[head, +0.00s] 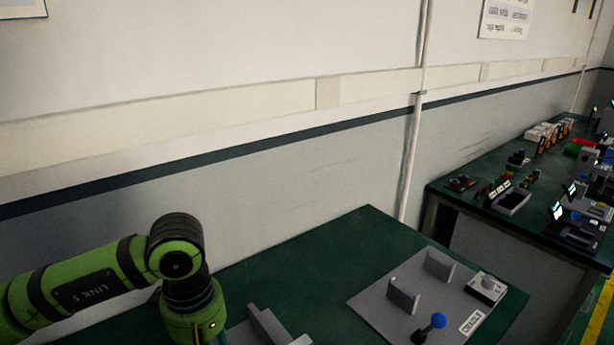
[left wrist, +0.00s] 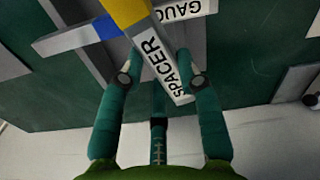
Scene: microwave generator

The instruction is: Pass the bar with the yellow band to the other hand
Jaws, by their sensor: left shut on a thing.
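The bar with the yellow band (left wrist: 152,55) shows in the left wrist view, with the label SPACER on its pale end. My left gripper (left wrist: 155,68) has its teal fingers on either side of this bar and is shut on it. A second bar with a blue band (left wrist: 104,27), its label partly hidden, crosses behind it; I cannot tell whether they touch. In the head view my left arm reaches down at the lower left. Its gripper is mostly cut off by the bottom edge, and no bar shows there. My right gripper is in neither view.
A grey plate labelled CRADLE (head: 388,305) lies on the green table (head: 315,262), with two upright walls (head: 403,297), a blue-knobbed lever (head: 434,323) and a grey box (head: 486,288). A grey stand (head: 268,326) is beside my left arm. A cluttered second table (head: 465,210) stands right.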

